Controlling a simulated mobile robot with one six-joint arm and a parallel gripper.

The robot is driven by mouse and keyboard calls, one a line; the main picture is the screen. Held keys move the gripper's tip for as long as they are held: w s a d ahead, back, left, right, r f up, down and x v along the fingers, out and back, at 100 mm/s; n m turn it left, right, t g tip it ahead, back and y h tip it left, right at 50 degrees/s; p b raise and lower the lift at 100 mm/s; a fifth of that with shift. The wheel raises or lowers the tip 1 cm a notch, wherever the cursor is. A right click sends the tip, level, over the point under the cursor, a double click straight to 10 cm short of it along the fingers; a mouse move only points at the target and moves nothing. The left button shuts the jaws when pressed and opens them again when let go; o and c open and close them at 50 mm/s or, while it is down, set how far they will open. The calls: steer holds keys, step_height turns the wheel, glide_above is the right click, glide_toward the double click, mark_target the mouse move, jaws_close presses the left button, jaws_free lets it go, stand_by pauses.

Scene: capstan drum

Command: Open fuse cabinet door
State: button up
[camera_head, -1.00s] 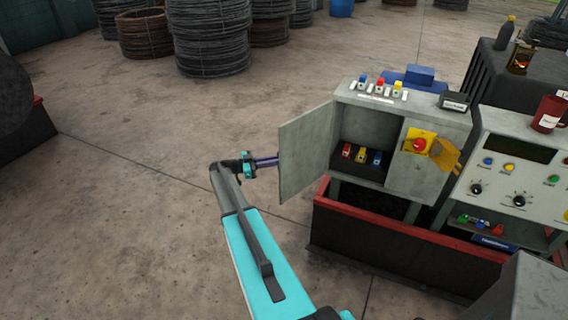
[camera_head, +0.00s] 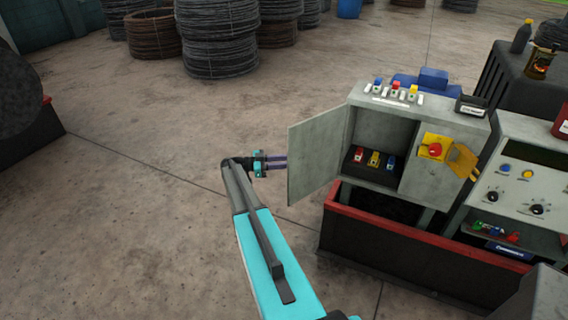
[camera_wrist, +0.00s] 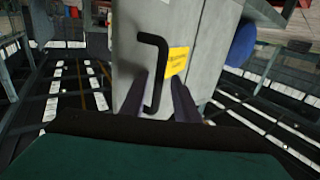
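The grey fuse cabinet (camera_head: 424,180) stands at centre right, and its door (camera_head: 315,155) is swung outward on the left side. Inside the cabinet, red, yellow and blue fuses (camera_head: 374,159) are exposed. My gripper (camera_head: 286,161) is at the outer face of the door, near its free edge. In the wrist view, the black handle (camera_wrist: 161,70) and a yellow label show on the door's outer face (camera_wrist: 126,70). My two purple fingers (camera_wrist: 160,100) are apart, with the lower part of the handle between them. No grip on the handle shows.
A red-rimmed black base (camera_head: 400,230) stands below the cabinet. A control panel (camera_head: 520,180) stands close on its right. Wire coils (camera_head: 215,35) stand at the back. The floor left of the door is clear.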

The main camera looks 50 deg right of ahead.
steer(key=shift+w+a+r, duration=0.1)
steer(key=shift+a, duration=0.1)
steer(key=b+v, duration=0.4)
steer(key=v, duration=0.9)
steer(key=shift+w+a, duration=0.25)
steer(key=shift+w, duration=0.05)
steer(key=shift+a, duration=0.1)
